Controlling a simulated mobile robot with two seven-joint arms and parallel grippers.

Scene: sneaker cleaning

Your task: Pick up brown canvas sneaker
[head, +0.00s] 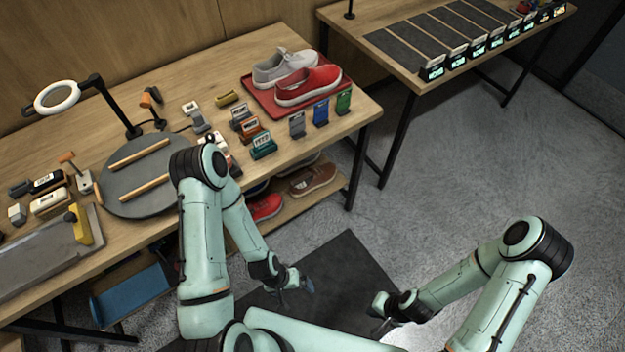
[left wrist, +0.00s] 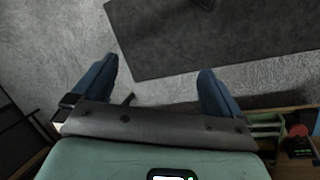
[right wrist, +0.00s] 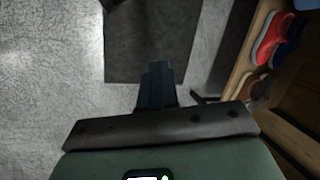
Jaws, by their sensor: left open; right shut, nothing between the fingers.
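The brown canvas sneaker (head: 314,179) rests on the lower shelf under the workbench, at its right end in the head view. A brownish shoe (right wrist: 249,88) shows on the shelf edge in the right wrist view; I cannot tell if it is the same one. My left gripper (head: 309,286) is open and empty over the dark floor mat, in front of and below the shelf. Its spread blue fingers show in the left wrist view (left wrist: 157,80). My right gripper (head: 378,305) is shut and empty, farther right; its fingers are together in the right wrist view (right wrist: 158,72).
A red sneaker (head: 265,207) lies left of the brown one on the shelf (head: 290,215). The bench (head: 365,112) above holds a red tray (head: 250,97) with two sneakers and several small tools. A table leg (head: 357,168) stands right of the shelf. The floor to the right is clear.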

